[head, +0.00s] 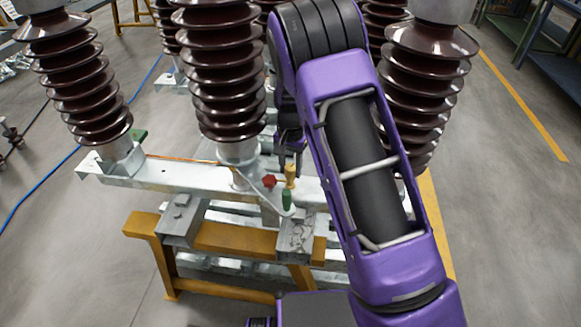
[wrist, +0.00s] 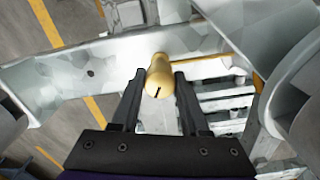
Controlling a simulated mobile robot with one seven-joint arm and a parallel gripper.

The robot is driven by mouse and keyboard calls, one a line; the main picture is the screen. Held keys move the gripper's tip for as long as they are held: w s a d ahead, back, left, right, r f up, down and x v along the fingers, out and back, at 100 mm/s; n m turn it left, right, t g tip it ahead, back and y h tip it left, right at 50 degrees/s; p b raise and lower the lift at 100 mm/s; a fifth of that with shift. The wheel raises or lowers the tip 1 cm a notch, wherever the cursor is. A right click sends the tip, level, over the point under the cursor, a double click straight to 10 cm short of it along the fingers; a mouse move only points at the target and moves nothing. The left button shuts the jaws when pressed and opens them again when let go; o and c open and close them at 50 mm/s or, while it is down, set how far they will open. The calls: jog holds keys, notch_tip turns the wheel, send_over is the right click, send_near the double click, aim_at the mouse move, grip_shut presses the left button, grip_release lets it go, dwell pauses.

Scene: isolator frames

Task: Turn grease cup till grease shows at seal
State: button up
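The grease cup looks like a small brass cylinder (head: 290,174) standing by the galvanised beam, just right of the middle insulator's foot. In the wrist view the brass cup (wrist: 159,78) shows from above, with a dark slot or mark on it. My gripper (wrist: 159,74) is open, its two black fingers on either side of the cup with a narrow gap at each side. In the head view my gripper (head: 291,152) points down just above the cup, its fingers partly hidden by my arm. I cannot make out the seal or any grease.
A red knob (head: 269,181) and a green part (head: 286,199) sit close to the cup. Brown ribbed insulators (head: 222,75) stand around it, with one at right (head: 425,80) behind my arm. A yellow trestle (head: 235,238) carries the beam (head: 165,176).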

aim_at(290, 167)
jog(key=o, duration=0.5)
jog(key=shift+c, duration=0.2)
notch_tip(290, 167, up, 18)
jog(key=p, duration=0.1)
jog(key=shift+f, duration=0.25)
